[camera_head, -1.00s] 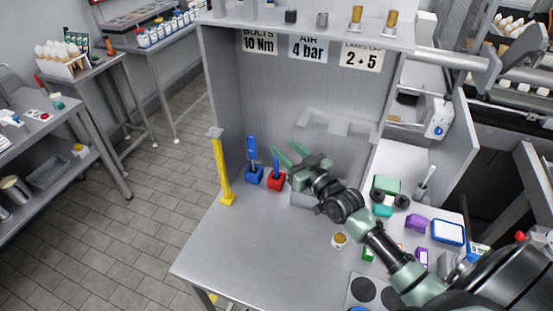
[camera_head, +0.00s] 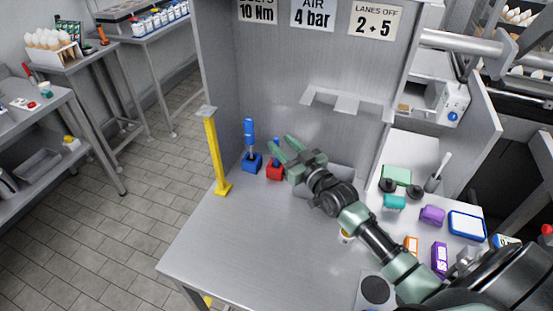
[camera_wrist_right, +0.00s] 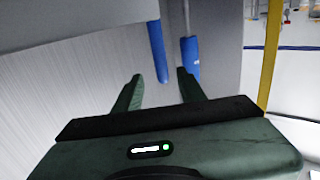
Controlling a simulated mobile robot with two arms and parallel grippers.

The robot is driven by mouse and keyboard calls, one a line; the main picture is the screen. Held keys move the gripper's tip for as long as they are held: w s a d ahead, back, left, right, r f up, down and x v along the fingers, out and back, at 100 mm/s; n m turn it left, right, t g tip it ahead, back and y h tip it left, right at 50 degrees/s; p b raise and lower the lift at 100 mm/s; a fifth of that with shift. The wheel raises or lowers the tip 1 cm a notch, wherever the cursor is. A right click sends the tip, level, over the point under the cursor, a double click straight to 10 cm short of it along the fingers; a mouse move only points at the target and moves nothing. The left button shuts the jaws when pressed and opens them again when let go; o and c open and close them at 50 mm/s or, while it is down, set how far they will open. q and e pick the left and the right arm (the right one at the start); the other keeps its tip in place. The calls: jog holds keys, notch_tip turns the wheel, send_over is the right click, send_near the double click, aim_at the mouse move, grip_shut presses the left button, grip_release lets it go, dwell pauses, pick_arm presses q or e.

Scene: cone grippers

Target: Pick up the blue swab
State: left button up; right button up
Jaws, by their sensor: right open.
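A blue swab (camera_head: 249,132) stands upright in a blue block (camera_head: 251,164) near the back left of the metal bench. A second slim blue piece (camera_head: 277,144) rises from a red block (camera_head: 275,170) just right of it, partly hidden by my gripper. My right gripper (camera_head: 282,146) is open and empty at the red block, right of the blue block. In the right wrist view, one blue rod (camera_wrist_right: 157,52) shows beyond the gap between the fingers (camera_wrist_right: 160,88). A thicker blue piece on a grey shaft (camera_wrist_right: 191,58) shows near the right-hand finger. My left gripper is not in view.
A yellow post (camera_head: 216,155) stands left of the blocks, at the bench's left edge. A grey bracket (camera_head: 345,102) juts from the back panel. Purple, teal and green items crowd the right side. The front left bench top (camera_head: 235,240) is clear.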

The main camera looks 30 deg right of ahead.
jog(key=w, duration=0.1)
jog(key=w+p, duration=0.1)
jog(key=w, duration=0.1)
jog(key=w+a, duration=0.1)
jog(key=w, duration=0.1)
jog(key=shift+w, duration=0.25)
jog(key=shift+w+f, duration=0.1)
jog(key=shift+w, duration=0.15)
grip_shut()
